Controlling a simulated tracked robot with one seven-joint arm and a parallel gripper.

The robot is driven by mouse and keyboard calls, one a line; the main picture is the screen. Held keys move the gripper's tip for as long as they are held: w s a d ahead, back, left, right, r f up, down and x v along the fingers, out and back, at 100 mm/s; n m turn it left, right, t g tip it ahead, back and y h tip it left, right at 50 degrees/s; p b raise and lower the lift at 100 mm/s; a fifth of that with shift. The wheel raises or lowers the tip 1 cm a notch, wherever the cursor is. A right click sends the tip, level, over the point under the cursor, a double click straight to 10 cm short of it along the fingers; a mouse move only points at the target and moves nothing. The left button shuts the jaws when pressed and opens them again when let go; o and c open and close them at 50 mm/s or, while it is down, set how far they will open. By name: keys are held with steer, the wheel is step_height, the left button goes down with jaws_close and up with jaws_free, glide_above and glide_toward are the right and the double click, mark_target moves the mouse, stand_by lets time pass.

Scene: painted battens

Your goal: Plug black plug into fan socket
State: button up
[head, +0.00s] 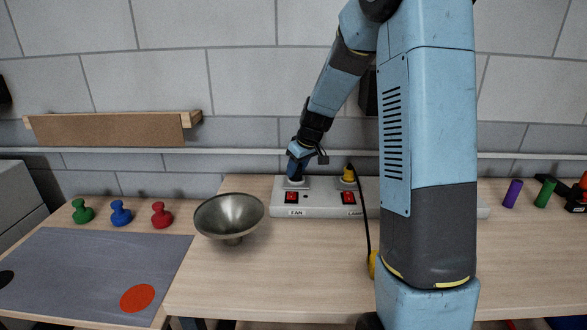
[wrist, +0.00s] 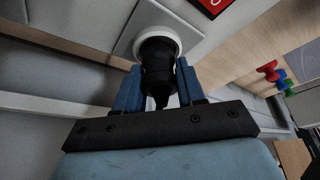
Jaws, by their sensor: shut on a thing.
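The black plug (wrist: 158,68) is between the blue fingers of my gripper (wrist: 160,88) in the wrist view. My gripper is shut on it. The plug's far end is at the white round ring of the fan socket (wrist: 178,37); how deep it sits cannot be told. In the head view my gripper (head: 296,174) points down over the fan socket (head: 285,183), above the label FAN on the grey power strip (head: 322,212). My gripper hides most of the plug there.
A yellow plug (head: 348,174) stands in the lamp socket, with a black cable hanging down. A metal funnel bowl (head: 229,217) stands left of the strip. Red, blue and green pegs (head: 121,213) stand behind a grey mat (head: 90,270). My arm hides the strip's right part.

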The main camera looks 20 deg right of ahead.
steer(key=shift+f, duration=0.55)
stand_by(0.4)
steer(key=o, duration=1.1)
steer(key=v, duration=1.3)
steer(key=shift+s+d+r, duration=0.1)
steer(key=shift+s+r, duration=0.05)
steer(key=shift+r, duration=0.2)
